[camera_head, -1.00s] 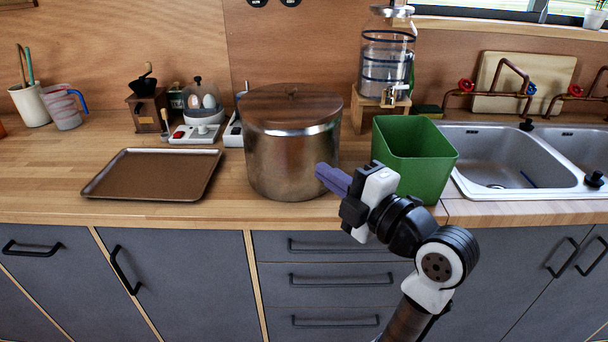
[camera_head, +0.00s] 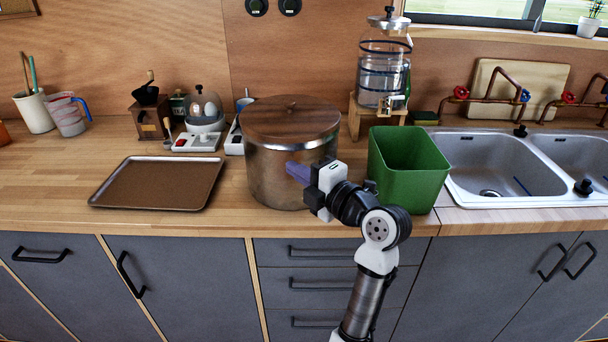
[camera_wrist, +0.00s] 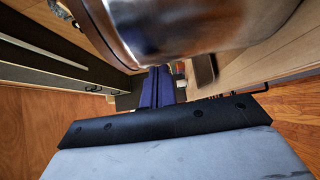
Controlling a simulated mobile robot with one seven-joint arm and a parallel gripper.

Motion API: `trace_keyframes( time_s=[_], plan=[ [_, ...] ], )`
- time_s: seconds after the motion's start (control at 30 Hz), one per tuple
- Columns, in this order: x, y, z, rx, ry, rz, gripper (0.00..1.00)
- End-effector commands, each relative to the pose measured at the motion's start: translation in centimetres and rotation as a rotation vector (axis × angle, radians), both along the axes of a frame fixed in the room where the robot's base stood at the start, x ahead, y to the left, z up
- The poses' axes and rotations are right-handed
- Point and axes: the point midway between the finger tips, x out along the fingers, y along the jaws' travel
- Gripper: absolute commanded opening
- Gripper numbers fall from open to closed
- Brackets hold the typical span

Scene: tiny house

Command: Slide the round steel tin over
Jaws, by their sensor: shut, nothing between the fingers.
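The round steel tin (camera_head: 270,173) with a brown wooden lid (camera_head: 290,120) stands upright on the wooden counter, between the brown tray and the green bin. Its shiny side also fills the top of the wrist view (camera_wrist: 200,25). My gripper (camera_head: 292,172) is at the front right of the tin, its purple fingers shut and pointing left across the tin's lower front. In the wrist view the fingers (camera_wrist: 157,88) are together and empty, just below the tin's side. I cannot tell whether they touch it.
A brown tray (camera_head: 160,183) lies left of the tin with bare counter between. A green bin (camera_head: 405,175) stands close on the right, beside the sink (camera_head: 490,165). A grinder (camera_head: 150,115), an egg holder (camera_head: 204,115) and a glass dispenser (camera_head: 383,75) stand behind.

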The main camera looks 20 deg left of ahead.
Motion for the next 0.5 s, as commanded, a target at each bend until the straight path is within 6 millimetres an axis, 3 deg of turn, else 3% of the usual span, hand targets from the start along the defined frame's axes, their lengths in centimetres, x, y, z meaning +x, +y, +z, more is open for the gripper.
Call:
trace_keyframes(
  time_s=[0.5],
  plan=[
    [0.88, 0.18, -0.14, 0.0, -0.001, -0.001, 0.0]
  ],
)
